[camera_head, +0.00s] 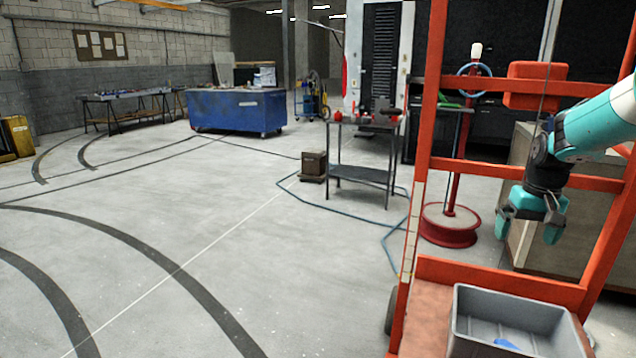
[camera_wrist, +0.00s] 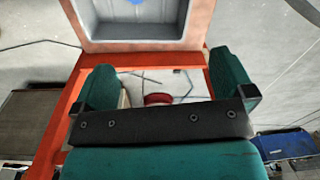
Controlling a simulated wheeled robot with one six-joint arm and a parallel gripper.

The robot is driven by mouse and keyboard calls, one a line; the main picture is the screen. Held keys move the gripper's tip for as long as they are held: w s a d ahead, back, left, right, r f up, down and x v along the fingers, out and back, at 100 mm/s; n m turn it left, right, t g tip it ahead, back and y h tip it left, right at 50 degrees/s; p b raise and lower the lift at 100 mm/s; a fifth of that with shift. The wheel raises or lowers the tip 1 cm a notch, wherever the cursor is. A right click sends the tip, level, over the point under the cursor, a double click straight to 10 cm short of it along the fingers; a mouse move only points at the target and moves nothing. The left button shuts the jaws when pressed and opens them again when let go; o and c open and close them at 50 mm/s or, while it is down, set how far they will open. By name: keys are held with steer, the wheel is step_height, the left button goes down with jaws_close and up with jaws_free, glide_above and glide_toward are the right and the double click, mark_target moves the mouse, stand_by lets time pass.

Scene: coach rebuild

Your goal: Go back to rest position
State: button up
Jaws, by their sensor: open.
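My gripper (camera_head: 530,230) hangs at the right of the head view with its fingers apart and nothing between them. It is above and behind the grey bin (camera_head: 515,318) as seen there, within the orange frame (camera_head: 425,170). The bin stands on the orange base, and a small blue piece (camera_head: 506,344) lies in it. In the wrist view the two green fingers (camera_wrist: 165,85) are spread wide, and the grey bin (camera_wrist: 92,25) with the blue piece shows beyond them. Part of the bin is cut off by the picture edge in both views.
A red round-based stand (camera_head: 450,222) is just behind the frame. A dark metal table (camera_head: 362,170) and a small box (camera_head: 313,164) stand further back. A blue workbench (camera_head: 237,110) is at the back left. A hose lies on the floor. The left floor is clear.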

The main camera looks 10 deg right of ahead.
steer(key=s+a+r+n+y+p, duration=0.1)
steer(key=s+a+r+n, duration=0.2)
steer(key=a, duration=0.5)
steer(key=s+a+r+n+p, duration=0.1)
steer(key=s+a+r, duration=0.25)
steer(key=a, duration=0.55)
steer(key=s+a+r+n+y+p, duration=0.15)
steer(key=a+r, duration=0.25)
steer(key=a, duration=0.4)
steer(key=s+a+r+n+p, duration=0.1)
steer(key=s+a+n, duration=0.1)
steer(key=s+a, duration=0.4)
steer(key=s+a+r+n+y+p, duration=0.1)
steer(key=s+a, duration=0.5)
steer(key=s, duration=0.7)
steer(key=shift+s+a+r+n, duration=0.25)
steer(key=shift+r+n, duration=0.2)
steer(key=shift+n, duration=0.8)
